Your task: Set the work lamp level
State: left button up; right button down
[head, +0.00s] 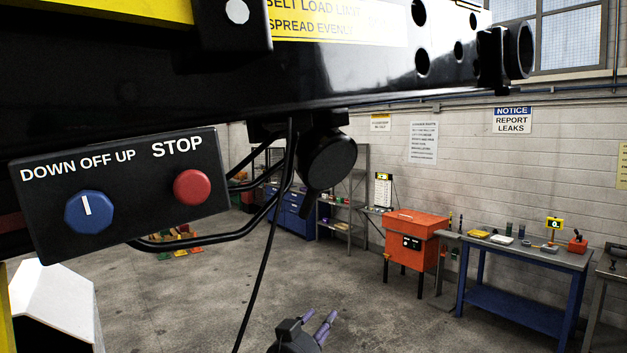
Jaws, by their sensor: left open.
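The work lamp appears to be the black round housing (328,160) hanging from a bracket under the black loader beam (380,85), near the middle of the head view. It looks tilted, with its face turned to the right; I cannot tell the exact angle. A black cable hangs beside it. My left gripper (319,319) is at the bottom of the head view, below the lamp and apart from it. Its two purple fingers are spread and empty. My right gripper is not in view.
A control box (120,192) with a blue knob (89,212) and red STOP button (192,187) hangs at the left. Cables loop below the beam. An orange cabinet (413,240) and blue workbench (525,300) stand by the back wall. The floor between is clear.

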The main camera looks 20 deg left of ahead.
aim_at(310, 204)
pick_arm(q)
jog(key=s+a+r+t+p, duration=0.1)
jog(key=s+r, duration=0.2)
jog(key=r, duration=0.4)
jog(key=s+a+r+m+t+p, duration=0.1)
jog(key=s+r+t, duration=0.1)
jog(key=r, duration=0.6)
jog(key=s+a+r+t+p, duration=0.1)
jog(key=s+r, duration=0.2)
jog(key=r, duration=0.4)
jog(key=p+x, duration=0.2)
jog(key=x, duration=0.8)
jog(key=shift+w+a+p, duration=0.1)
jog(key=shift+w+p, duration=0.2)
grip_shut()
jog(key=shift+a, duration=0.1)
